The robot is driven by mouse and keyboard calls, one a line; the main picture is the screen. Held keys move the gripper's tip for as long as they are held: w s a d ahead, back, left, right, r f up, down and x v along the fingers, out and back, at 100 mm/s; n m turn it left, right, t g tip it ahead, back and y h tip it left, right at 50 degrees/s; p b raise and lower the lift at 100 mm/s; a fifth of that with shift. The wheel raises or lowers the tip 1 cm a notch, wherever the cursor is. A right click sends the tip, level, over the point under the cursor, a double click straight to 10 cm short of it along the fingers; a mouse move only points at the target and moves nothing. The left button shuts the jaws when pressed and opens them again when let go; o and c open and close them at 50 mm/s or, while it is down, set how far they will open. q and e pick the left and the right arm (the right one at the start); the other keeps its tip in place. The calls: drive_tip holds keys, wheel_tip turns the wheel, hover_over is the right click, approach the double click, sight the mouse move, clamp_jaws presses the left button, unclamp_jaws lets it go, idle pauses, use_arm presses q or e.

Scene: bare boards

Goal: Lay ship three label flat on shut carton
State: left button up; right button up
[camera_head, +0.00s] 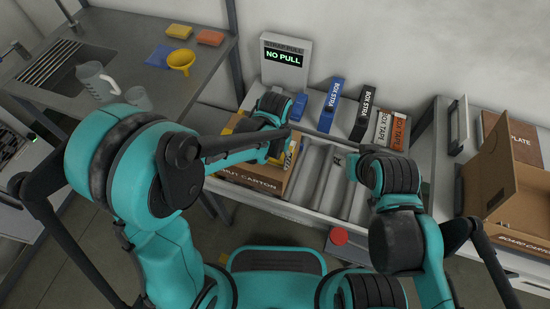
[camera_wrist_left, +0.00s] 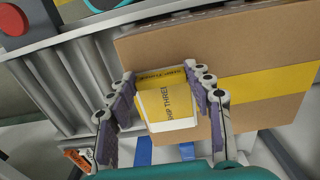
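The ship three label (camera_wrist_left: 166,103) is a yellow piece with a pale border and dark lettering. In the left wrist view it sits between the two fingers of my left gripper (camera_wrist_left: 160,78), which appear closed on its side edges. The shut carton (camera_wrist_left: 230,42) is brown with a yellow tape band and lies behind the label; whether they touch I cannot tell. In the head view the carton (camera_head: 247,182) is on the roller conveyor, partly covered by my left arm. My right gripper (camera_head: 352,166) is over the rollers, right of the carton; its fingers are hardly visible.
Bare conveyor rollers (camera_head: 325,180) lie right of the carton. A red button (camera_head: 339,236) is at the conveyor's front. Box strap and tape cartons (camera_head: 362,115) and a "NO PULL" display (camera_head: 284,58) stand behind. An open carton (camera_head: 503,180) is at the right.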

use_arm(q)
drive_tip(key=o, duration=0.4)
drive_tip(key=shift+r, duration=0.1)
wheel_tip(320, 180, up, 12)
idle(0.3)
wheel_tip(320, 180, up, 12)
idle(0.6)
idle(0.4)
